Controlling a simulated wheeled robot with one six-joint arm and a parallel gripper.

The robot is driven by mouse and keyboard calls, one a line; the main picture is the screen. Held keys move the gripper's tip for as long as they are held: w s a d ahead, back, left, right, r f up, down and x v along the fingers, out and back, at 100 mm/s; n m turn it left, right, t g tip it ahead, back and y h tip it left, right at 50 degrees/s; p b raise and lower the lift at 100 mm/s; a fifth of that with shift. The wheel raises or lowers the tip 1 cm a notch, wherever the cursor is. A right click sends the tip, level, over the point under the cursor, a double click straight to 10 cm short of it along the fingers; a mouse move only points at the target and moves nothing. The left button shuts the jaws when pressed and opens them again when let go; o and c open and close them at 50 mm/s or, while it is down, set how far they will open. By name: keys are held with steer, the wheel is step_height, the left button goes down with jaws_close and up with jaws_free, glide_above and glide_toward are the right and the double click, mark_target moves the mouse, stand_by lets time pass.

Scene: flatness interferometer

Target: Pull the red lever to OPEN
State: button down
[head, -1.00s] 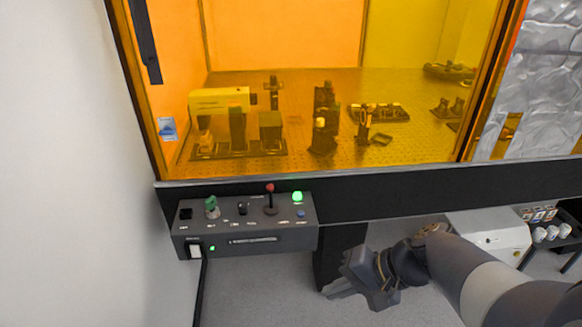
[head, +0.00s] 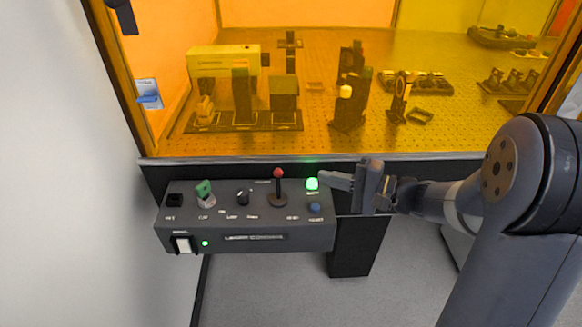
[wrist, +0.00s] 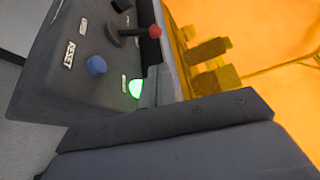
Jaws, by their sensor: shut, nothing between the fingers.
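The red lever (head: 278,174) is a red ball on a thin dark stalk that stands on top of the grey control box (head: 245,238). It looks roughly upright in the head view. In the wrist view the lever's red ball (wrist: 155,32) is near the top, beyond the lit green lamp (wrist: 136,88). My gripper (head: 324,178) is shut and empty, pointing left at the right end of the box, beside the green lamp. It is right of the lever and apart from it. In the wrist view my gripper's fingers (wrist: 150,90) show close to the lamp.
A blue button (head: 315,208) sits in front of the green lamp. A green key switch (head: 205,193) and a small black knob (head: 243,196) stand left of the lever. A white rocker switch (head: 182,245) is on the box front. The amber window (head: 330,60) rises behind.

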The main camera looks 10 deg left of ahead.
mark_target(278, 185)
steer(key=p+x, duration=0.1)
steer(key=x, duration=0.9)
